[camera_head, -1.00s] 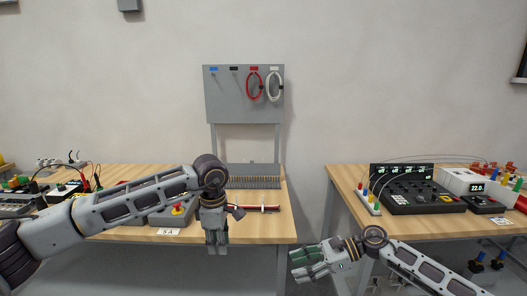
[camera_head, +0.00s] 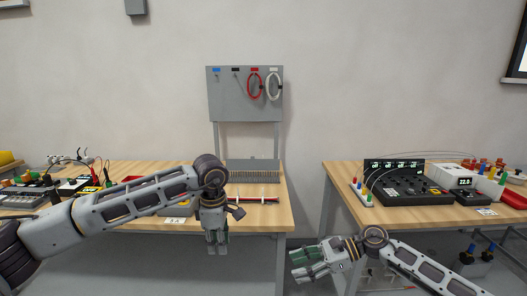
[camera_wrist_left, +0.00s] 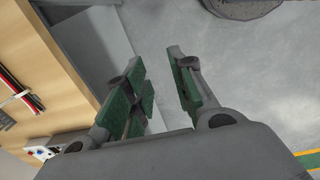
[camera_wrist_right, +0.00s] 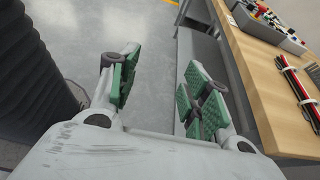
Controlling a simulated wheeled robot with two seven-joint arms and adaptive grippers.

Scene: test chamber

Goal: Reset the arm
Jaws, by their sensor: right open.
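My left gripper (camera_head: 217,243) hangs pointing down in front of the left table's front edge. In the left wrist view its green-padded fingers (camera_wrist_left: 160,90) are apart with nothing between them, over bare floor. My right gripper (camera_head: 303,262) is low in the gap between the two tables, pointing left. In the right wrist view its fingers (camera_wrist_right: 155,85) are apart and empty, beside a table edge. Both arms are bent at the elbow.
The left wooden table (camera_head: 265,218) bears instruments and red and black leads (camera_head: 258,200). The right table (camera_head: 400,214) bears a black console (camera_head: 408,188). A grey panel (camera_head: 230,100) with red and white cable loops stands behind. Floor is clear below the grippers.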

